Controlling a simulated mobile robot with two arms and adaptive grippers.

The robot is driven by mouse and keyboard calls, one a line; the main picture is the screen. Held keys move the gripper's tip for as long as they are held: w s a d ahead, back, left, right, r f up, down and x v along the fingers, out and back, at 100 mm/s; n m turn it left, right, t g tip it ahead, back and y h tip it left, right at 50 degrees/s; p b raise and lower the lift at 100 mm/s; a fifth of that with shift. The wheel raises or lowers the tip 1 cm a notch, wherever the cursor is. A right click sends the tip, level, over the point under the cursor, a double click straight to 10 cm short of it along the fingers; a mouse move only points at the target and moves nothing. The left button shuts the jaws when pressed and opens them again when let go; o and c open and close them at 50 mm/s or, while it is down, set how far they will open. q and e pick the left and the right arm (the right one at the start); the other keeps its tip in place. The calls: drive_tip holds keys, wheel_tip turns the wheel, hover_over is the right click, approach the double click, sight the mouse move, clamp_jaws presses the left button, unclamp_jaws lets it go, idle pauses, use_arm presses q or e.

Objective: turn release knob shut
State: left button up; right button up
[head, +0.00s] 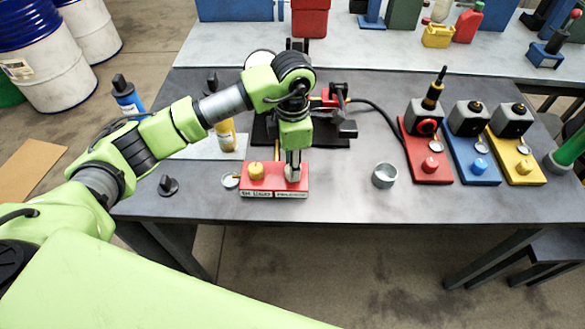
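A low red box (262,187) with a white label strip along its front stands near the front edge of the grey table. A yellow knob (256,171) sits on its left part. A pale knob (294,175) sits on its right part; I cannot tell which knob is the release knob. My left gripper (293,168) points down right over the pale knob, with its fingertips at or just above it. The fingers hide part of that knob. Whether they grip it is too small to tell. My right gripper is not in view.
A metal cup (384,176) stands right of the red box, and a black knob-shaped part (168,185) lies left. A black stand with a red fitting (330,97) is behind. Red (427,158), blue (472,164) and yellow (517,162) bases with grey units stand at right.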

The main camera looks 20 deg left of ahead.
use_arm(q)
drive_tip(key=n+b, duration=0.2)
drive_tip(key=n, duration=0.2)
drive_tip(key=shift+f+n, duration=0.1)
drive_tip(key=shift+n, duration=0.2)
drive_tip(key=shift+n+b, duration=1.1)
drive_tip(key=shift+n, duration=0.9)
drive_tip(key=o, duration=1.1)
